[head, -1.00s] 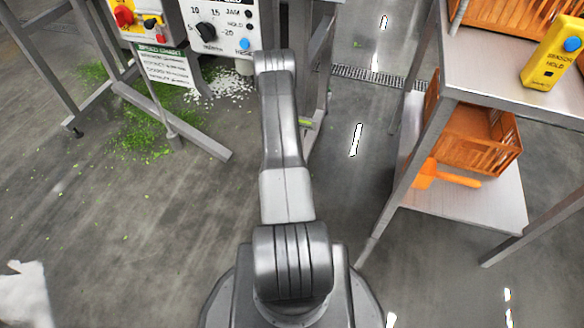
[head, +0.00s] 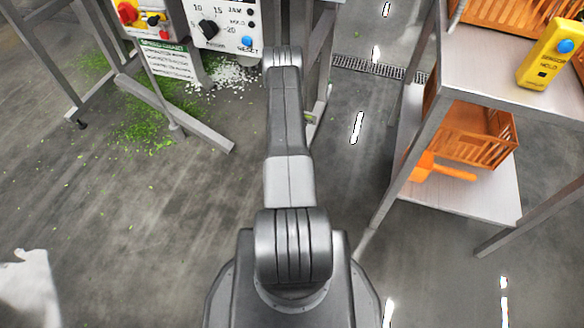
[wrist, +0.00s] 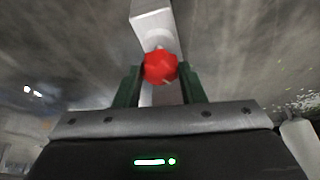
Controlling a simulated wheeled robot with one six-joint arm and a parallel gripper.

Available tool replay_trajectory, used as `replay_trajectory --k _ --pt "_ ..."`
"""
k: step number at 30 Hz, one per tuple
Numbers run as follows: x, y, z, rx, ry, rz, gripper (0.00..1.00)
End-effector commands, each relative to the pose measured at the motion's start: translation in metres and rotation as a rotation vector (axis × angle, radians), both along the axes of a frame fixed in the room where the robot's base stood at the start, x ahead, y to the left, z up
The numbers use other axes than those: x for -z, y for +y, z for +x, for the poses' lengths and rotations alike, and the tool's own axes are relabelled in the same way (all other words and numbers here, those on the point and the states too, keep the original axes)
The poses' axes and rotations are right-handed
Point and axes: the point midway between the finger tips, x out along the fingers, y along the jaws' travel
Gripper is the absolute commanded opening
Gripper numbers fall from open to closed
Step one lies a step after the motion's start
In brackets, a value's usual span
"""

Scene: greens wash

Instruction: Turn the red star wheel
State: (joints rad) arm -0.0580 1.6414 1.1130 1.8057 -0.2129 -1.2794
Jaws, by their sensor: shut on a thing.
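The red star wheel (wrist: 160,67) shows in the wrist view, at the upper middle, in front of a pale grey post or bracket (wrist: 152,20). My gripper (wrist: 158,78) is shut on the wheel, with one dark green finger on each side of it. The lower part of the wheel sits between the fingertips. In the head view my arm runs up the middle of the picture. The gripper and the wheel are hidden there behind the arm's far end.
A white control panel (head: 226,42) with a dial stands left of my arm's far end. Metal stand legs (head: 180,118) are close by. A steel shelf (head: 470,190) with orange crates stands at right. Green scraps (head: 150,125) litter the floor.

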Motion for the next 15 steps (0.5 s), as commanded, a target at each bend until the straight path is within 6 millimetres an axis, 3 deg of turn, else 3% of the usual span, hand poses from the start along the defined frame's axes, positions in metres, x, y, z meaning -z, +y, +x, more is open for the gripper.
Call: replay_trajectory --k 15 --pt "-0.0001 0.0010 0.0017 0.246 0.000 -0.001 0.14"
